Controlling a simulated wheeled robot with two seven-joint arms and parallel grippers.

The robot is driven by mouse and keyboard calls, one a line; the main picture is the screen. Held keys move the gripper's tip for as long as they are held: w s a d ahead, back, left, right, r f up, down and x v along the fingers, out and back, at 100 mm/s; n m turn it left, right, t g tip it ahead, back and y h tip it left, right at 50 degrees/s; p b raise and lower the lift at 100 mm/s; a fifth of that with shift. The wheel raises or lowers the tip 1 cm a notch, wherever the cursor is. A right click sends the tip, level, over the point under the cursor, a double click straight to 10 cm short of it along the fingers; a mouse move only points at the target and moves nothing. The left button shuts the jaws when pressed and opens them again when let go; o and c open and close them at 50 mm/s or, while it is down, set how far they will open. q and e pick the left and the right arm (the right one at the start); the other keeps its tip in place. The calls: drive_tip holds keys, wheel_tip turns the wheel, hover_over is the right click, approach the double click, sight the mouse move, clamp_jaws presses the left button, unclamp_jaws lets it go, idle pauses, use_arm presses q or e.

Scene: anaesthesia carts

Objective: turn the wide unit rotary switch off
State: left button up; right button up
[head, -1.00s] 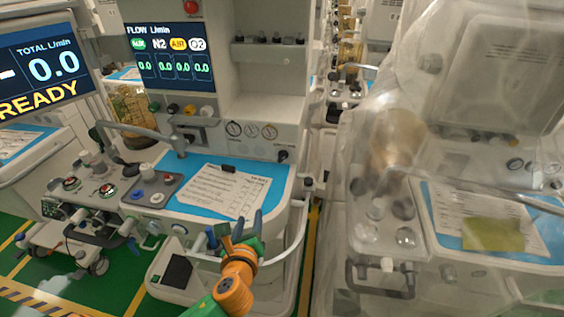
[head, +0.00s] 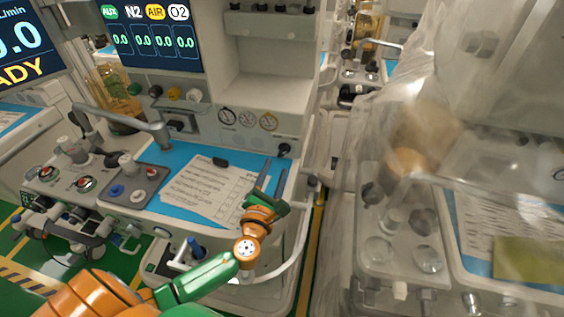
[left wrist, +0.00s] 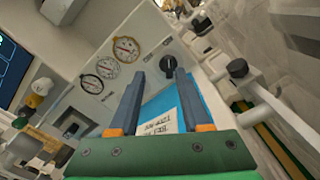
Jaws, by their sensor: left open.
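The rotary switch (head: 284,149) is a small black knob on the pale front panel of the uncovered cart, right of a row of gauges. In the left wrist view, my left gripper (left wrist: 153,70) points at the panel between gauges and switch. My right gripper is not in view.
A blue work surface (head: 180,157) with a paper sheet (head: 215,188) lies below the panel. Gauges (head: 247,119) sit left of the switch. A white rail (head: 305,225) runs along the cart's right side. A plastic-covered cart (head: 400,215) stands at the right.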

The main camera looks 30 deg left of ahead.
sight(283, 154)
use_arm(q)
wheel_tip(283, 154, down, 3)
drive_tip(key=shift+w+f+b, duration=0.1)
drive_tip(key=shift+w+b, duration=0.05)
drive_tip(key=shift+b, duration=0.3)
drive_tip(key=x, duration=0.7)
drive_tip(key=shift+w+a+r, duration=0.2)
drive_tip(key=shift+w+r, duration=0.15)
clamp_jaws()
